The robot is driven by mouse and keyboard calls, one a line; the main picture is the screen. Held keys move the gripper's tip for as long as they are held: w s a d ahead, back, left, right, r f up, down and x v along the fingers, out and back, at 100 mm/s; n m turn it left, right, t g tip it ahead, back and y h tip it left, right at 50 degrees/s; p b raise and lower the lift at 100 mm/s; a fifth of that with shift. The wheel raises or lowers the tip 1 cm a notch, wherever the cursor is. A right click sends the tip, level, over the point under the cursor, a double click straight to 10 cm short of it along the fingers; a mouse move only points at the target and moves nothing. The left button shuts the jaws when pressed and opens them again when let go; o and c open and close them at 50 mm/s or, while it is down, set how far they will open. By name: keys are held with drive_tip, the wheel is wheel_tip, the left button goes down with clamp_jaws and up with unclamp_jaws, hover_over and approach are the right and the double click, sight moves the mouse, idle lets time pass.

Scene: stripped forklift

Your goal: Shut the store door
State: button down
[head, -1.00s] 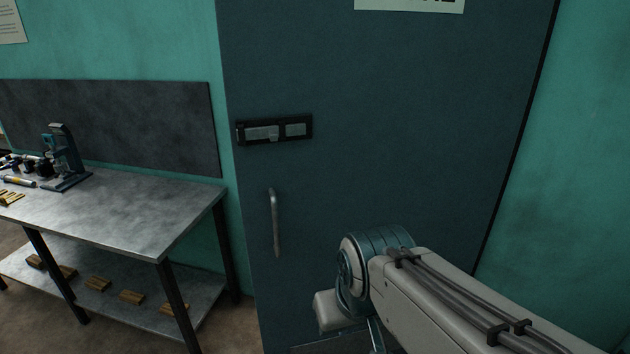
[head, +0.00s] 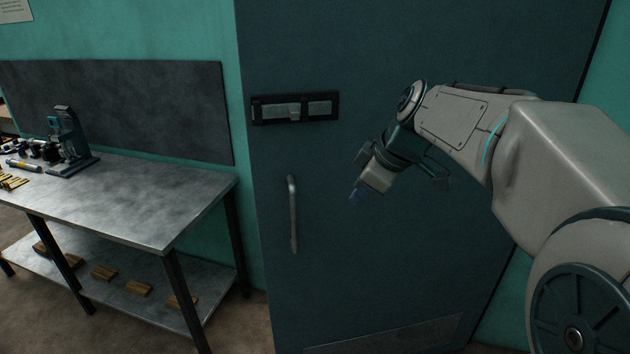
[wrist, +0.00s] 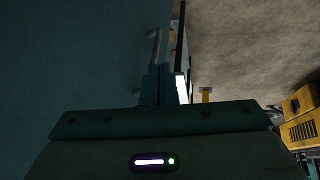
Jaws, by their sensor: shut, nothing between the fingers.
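The store door (head: 440,240) is a dark blue-green panel filling the middle of the head view. Its lower edge slopes against the line of the wall, so it looks ajar, with the handle side nearer me. It has an upright bar handle (head: 292,215) near its left edge and a bolt plate (head: 325,107) above that. My gripper (head: 356,196) is shut and empty, to the right of the handle and apart from it, in front of the door face. In the wrist view my shut fingers (wrist: 160,86) point along the dark door face (wrist: 70,60).
A metal bench (head: 150,200) with a small press (head: 68,140) stands left of the door. Wooden blocks (head: 138,289) lie on its lower shelf. Floor is bare in front of the bench. A yellow object (wrist: 300,115) shows at the wrist view's right edge.

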drive_tip(key=w+a+n+y+b, duration=0.1)
drive_tip(key=w+a+n+b, duration=0.1)
drive_tip(key=w+n, duration=0.5)
drive_tip(key=shift+m+t, duration=0.3)
drive_tip(key=shift+m, duration=0.2)
drive_tip(key=shift+w+a+f+p, duration=0.7)
drive_tip(key=shift+w+f, duration=0.5)
drive_tip(key=shift+w, duration=0.4)
drive_tip(key=shift+w+a+f+p, duration=0.55)
drive_tip(key=shift+w+a+f, duration=0.3)
drive_tip(key=shift+w+f, duration=0.55)
drive_tip(key=shift+w+a+f+p, duration=0.7)
drive_tip(key=shift+w+f, duration=0.35)
drive_tip(key=shift+w, duration=0.7)
drive_tip(key=shift+w, duration=0.15)
